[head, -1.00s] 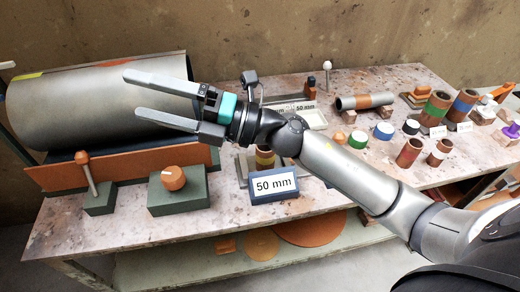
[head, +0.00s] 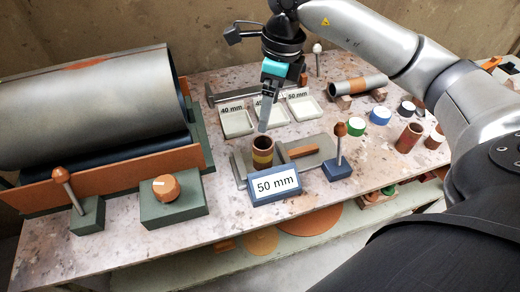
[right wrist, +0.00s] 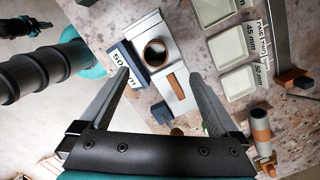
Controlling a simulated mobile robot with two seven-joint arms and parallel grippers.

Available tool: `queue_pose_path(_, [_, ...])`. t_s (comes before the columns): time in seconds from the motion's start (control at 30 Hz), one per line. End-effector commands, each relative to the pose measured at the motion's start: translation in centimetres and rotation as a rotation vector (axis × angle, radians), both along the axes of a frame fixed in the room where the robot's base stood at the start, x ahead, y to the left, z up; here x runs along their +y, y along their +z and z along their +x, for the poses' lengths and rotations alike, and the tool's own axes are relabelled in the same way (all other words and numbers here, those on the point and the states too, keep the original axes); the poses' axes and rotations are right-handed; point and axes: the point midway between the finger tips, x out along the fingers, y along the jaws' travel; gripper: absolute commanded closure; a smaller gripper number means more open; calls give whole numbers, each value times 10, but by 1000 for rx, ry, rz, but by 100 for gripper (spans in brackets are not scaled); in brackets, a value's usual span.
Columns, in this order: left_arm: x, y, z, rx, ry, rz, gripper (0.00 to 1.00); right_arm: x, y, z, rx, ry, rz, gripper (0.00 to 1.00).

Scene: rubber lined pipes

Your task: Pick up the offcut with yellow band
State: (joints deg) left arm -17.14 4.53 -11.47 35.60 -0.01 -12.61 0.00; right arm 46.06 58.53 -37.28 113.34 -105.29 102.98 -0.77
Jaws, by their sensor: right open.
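The offcut with yellow band (head: 262,152) is a short brown pipe piece. It stands upright in a grey metal fixture behind the blue "50 mm" sign (head: 274,186). In the right wrist view its open top (right wrist: 154,52) shows as a dark round bore. My right gripper (head: 264,128) points down above and slightly behind the offcut, apart from it. In the right wrist view its two fingers (right wrist: 159,72) are spread wide, with the offcut and fixture (right wrist: 172,85) showing between and beyond them. Nothing is held. My left gripper does not show clearly in either view.
A large lined pipe (head: 90,110) lies at the left. An orange-knobbed post on a blue block (head: 339,155) stands right of the fixture. White trays (head: 237,122) lie behind.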

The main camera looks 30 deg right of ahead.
Motion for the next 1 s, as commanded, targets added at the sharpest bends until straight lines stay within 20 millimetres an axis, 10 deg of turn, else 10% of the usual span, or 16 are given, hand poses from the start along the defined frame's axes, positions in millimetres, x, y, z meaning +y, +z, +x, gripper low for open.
queue_pose_path(0.4, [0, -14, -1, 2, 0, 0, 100, 7, -81, 5, 6, -1, 0, 3])
queue_pose_path(1.0, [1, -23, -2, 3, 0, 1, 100, 16, -141, 4, 5, 0, 2, 3])
